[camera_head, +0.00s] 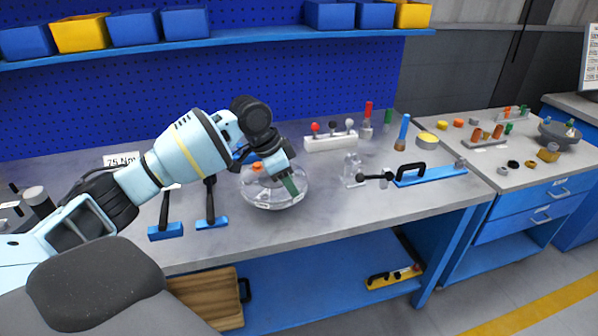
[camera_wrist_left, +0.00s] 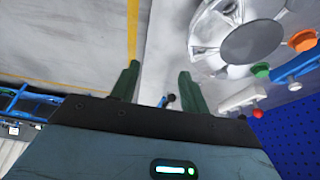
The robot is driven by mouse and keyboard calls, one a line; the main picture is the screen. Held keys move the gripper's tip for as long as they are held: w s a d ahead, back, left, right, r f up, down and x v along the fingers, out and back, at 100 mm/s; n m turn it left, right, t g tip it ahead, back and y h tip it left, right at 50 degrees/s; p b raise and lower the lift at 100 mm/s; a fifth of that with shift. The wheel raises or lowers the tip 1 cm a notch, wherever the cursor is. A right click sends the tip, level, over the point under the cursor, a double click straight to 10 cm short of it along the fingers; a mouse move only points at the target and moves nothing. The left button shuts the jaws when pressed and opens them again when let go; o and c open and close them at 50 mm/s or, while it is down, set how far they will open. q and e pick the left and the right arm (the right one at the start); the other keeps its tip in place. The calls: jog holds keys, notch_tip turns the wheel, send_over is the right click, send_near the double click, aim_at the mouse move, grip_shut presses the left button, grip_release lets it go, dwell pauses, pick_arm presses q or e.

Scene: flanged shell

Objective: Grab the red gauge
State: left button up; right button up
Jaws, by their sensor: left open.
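A red upright gauge (camera_head: 368,111) stands towards the back of the workbench, right of the white rack, on a grey base. A green gauge (camera_head: 388,118) stands just right of it, and a blue-handled one (camera_head: 404,130) further right. My left gripper (camera_head: 284,184) points down at the clear flanged shell (camera_head: 262,200), well left of the red gauge. In the left wrist view its green fingers (camera_wrist_left: 160,86) are apart with nothing between them. I cannot tell whether they touch the shell. The shell (camera_wrist_left: 205,35) also shows there at top right. My right gripper is out of view.
The white rack (camera_head: 331,143) with red, dark and white knobs stands between the shell and red gauge. A clear fitting (camera_head: 353,170) and a blue bar with a black handle (camera_head: 432,175) lie right. Two black-handled blue tools (camera_head: 166,231) (camera_head: 212,222) stand front left.

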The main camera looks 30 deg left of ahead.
pick_arm(q)
jog(key=s+d+f+n+t+h, duration=0.1)
jog(key=s+d+f, duration=0.35)
jog(key=f, duration=0.45)
jog(key=s+d+f, duration=0.4)
jog(key=d+f, duration=0.2)
jog(key=f, duration=0.2)
jog(key=s+d+f+n+t+h, duration=0.1)
jog(key=s+d+f, duration=0.35)
jog(key=f, duration=0.45)
jog(key=s+f+n+t+y, duration=0.1)
jog(key=s+f+n, duration=0.1)
jog(key=s, duration=1)
jog(key=s+d+f+n+t+y, duration=0.1)
jog(key=s+f, duration=0.3)
jog(key=s, duration=0.9)
jog(key=shift+d+n+t+y, duration=0.15)
jog(key=shift+n+t+y, duration=0.15)
jog(key=shift+n+y, duration=0.25)
jog(key=shift+s, duration=0.15)
jog(key=shift+c, duration=1)
